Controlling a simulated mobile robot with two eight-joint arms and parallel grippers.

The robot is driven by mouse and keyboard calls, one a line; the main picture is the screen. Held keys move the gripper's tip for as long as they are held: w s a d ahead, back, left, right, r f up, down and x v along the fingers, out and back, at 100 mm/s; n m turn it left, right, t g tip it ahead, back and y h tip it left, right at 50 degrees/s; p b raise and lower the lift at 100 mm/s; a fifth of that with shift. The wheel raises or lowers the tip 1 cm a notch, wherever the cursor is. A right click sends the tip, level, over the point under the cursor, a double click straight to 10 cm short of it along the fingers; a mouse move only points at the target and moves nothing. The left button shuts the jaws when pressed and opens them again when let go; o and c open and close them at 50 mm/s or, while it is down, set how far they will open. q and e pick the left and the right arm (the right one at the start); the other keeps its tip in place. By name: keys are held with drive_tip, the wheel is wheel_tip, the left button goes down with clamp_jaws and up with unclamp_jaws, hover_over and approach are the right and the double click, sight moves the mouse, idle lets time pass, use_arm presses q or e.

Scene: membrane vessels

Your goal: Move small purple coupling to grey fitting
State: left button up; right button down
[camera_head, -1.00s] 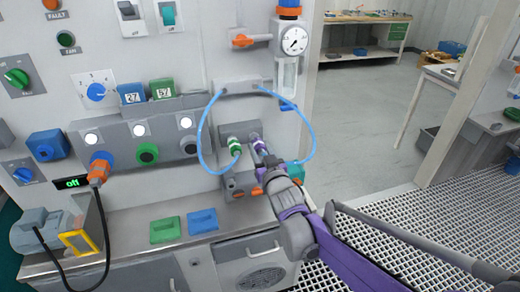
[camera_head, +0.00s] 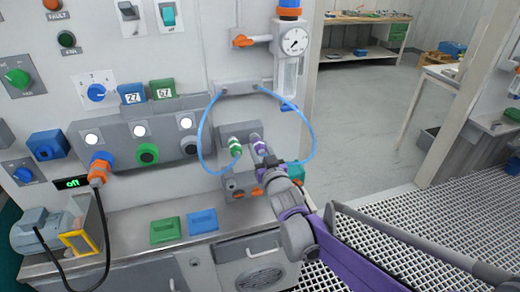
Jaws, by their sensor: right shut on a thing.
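The small purple coupling (camera_head: 259,146) is at the right end of a blue hose, in front of the grey block (camera_head: 227,132) on the wall panel. My right gripper (camera_head: 267,159) reaches up from the lower right and is shut on the purple coupling. A green coupling (camera_head: 235,147) sits just left of it on the same hose loop. A lower grey block (camera_head: 238,184) with orange parts is below, partly hidden by my right arm. I cannot tell which grey part is the grey fitting. My left gripper is not in view.
The blue hose (camera_head: 203,140) loops around both couplings. A clear column with a gauge (camera_head: 294,40) stands above right. A green tray (camera_head: 165,230) and a blue tray (camera_head: 202,222) lie on the counter at lower left. A walkway is open on the right.

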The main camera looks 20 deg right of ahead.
drive_tip(key=shift+w, duration=0.6)
idle(0.5)
drive_tip(key=shift+c, duration=1.7)
unclamp_jaws()
drive_tip(key=s, duration=1.1)
drive_tip(key=shift+d, duration=0.15)
drive_tip(key=shift+w, duration=0.1)
drive_tip(key=s+f+g+p, duration=0.1)
drive_tip(key=s+f+g, duration=0.5)
drive_tip(key=s, duration=0.7)
drive_tip(key=s+f+g+p, duration=0.2)
drive_tip(key=s+f+g, duration=0.4)
drive_tip(key=s, duration=0.7)
drive_tip(key=shift+f+g+h+p, duration=0.3)
drive_tip(key=shift+f, duration=0.55)
